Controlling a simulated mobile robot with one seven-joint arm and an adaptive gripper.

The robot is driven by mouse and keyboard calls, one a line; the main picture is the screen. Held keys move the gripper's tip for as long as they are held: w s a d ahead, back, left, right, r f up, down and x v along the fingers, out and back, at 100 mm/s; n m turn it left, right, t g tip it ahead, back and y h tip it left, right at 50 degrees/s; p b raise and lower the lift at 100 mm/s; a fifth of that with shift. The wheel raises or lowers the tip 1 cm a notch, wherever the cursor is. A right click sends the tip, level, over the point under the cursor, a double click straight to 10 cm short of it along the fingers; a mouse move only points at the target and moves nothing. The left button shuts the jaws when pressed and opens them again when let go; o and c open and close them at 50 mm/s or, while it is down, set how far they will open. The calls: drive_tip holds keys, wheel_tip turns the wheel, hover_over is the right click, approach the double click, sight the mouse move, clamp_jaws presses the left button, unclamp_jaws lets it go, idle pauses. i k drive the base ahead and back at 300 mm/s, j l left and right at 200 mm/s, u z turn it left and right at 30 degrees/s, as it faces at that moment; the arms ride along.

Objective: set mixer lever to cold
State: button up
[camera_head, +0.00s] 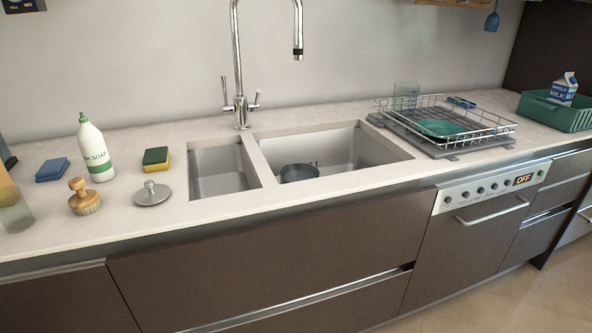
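The mixer faucet (239,70) stands on the counter behind the sink, with a tall chrome spout that arcs to the right. It has a lever on each side of its base. The left lever (225,92) points upward. The right lever (256,100) sticks out to the right and slightly up. Hot or cold markings on the levers are too small to see. My gripper is not in view.
The double sink (215,172) holds a dark pot (298,173) in its right basin. A soap bottle (94,150), a sponge (155,157) and a brush (83,198) stand left. A dish rack (480,135) is at right.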

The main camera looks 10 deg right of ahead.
sight(253, 106)
drive_tip(key=i+j+z, duration=0.75)
drive_tip(key=i, duration=0.05)
